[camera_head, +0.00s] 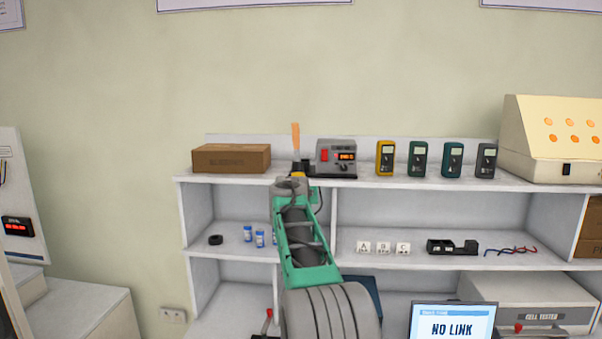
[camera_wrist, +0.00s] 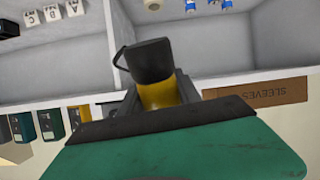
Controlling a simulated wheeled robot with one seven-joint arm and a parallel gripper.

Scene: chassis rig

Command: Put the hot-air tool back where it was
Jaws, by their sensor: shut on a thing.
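The hot-air tool (camera_wrist: 150,62) shows in the wrist view as a black end with a yellow body and a dark cord. My gripper (camera_wrist: 157,98) is shut around its yellow body. In the head view the tool (camera_head: 296,137) stands about upright, its orange part above the top shelf; my gripper (camera_head: 298,172) and green arm hide its lower part. The grey hot-air station (camera_head: 336,155), with a red switch and a lit display, sits on the top shelf just right of the tool. I cannot tell whether the tool touches the shelf.
A cardboard box (camera_head: 231,158) marked SLEEVES (camera_wrist: 265,92) stands left of the tool on the top shelf (camera_head: 365,181). Several meters (camera_head: 418,159) stand right of the station. Blue-labelled bottles (camera_head: 248,233) and A, B, C blocks (camera_head: 383,248) are on the shelf below.

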